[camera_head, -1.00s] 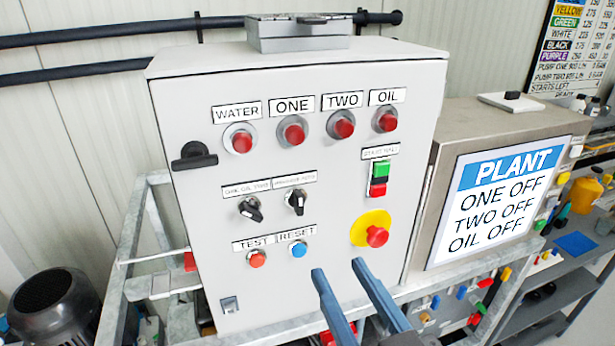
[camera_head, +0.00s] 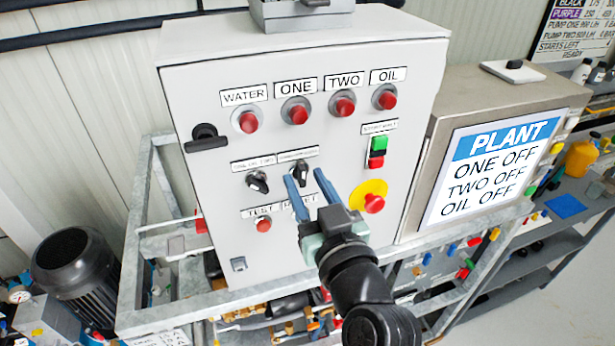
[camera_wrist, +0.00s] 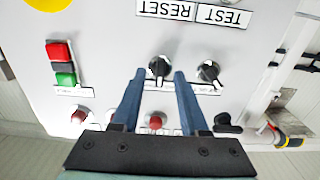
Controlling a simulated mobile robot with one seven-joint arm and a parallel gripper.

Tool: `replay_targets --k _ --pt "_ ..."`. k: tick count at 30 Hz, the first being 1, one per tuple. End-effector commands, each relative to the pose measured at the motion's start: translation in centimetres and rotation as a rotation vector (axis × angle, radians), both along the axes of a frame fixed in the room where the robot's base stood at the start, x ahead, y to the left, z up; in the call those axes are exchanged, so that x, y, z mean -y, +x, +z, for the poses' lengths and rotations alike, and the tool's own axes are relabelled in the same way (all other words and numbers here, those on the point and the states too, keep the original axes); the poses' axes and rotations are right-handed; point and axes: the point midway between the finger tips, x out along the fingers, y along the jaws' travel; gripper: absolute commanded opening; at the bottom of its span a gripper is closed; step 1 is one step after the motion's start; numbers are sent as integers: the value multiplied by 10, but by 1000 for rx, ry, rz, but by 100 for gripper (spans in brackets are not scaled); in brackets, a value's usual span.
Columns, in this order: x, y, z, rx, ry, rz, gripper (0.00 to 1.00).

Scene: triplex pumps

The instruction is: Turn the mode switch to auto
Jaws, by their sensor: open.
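Two black selector switches sit mid-panel on the grey control cabinet: a left one (camera_head: 257,182) and a right one (camera_head: 301,172). Their small labels are too blurred to read, so I cannot confirm from lettering which is the mode switch. My gripper (camera_head: 305,178) is open, its two blue fingers pointing at the panel around the right switch. In the upside-down wrist view, this right switch (camera_wrist: 159,67) shows between the fingertips (camera_wrist: 160,74), its handle close to upright in the picture. The left switch (camera_wrist: 208,71) is outside the fingers there. I cannot tell whether the fingers touch the switch.
The red TEST button (camera_head: 264,225) is below; the RESET button is hidden behind my fingers. A yellow-backed red emergency stop (camera_head: 373,203) and a green-and-red start-stop button (camera_head: 377,153) stand to the right. The PLANT display (camera_head: 492,172) reads ONE OFF, TWO OFF, OIL OFF.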

Motion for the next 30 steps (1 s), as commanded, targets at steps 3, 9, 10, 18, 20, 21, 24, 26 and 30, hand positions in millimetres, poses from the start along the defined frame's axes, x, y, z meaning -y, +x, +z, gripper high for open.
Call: replay_targets --k 3,9,10,18,20,21,24,26,30 --pt "0 1 0 0 0 0 44" --pt "0 0 0 1 0 0 29" --pt "0 0 0 1 0 0 24" --pt "0 0 0 1 0 0 0" --pt "0 0 0 1 0 0 0" --pt "0 0 0 1 0 0 0" --pt "0 0 0 0 3 0 0" --pt "0 0 0 -2 8 0 0" --pt "0 0 0 -12 40 0 0"
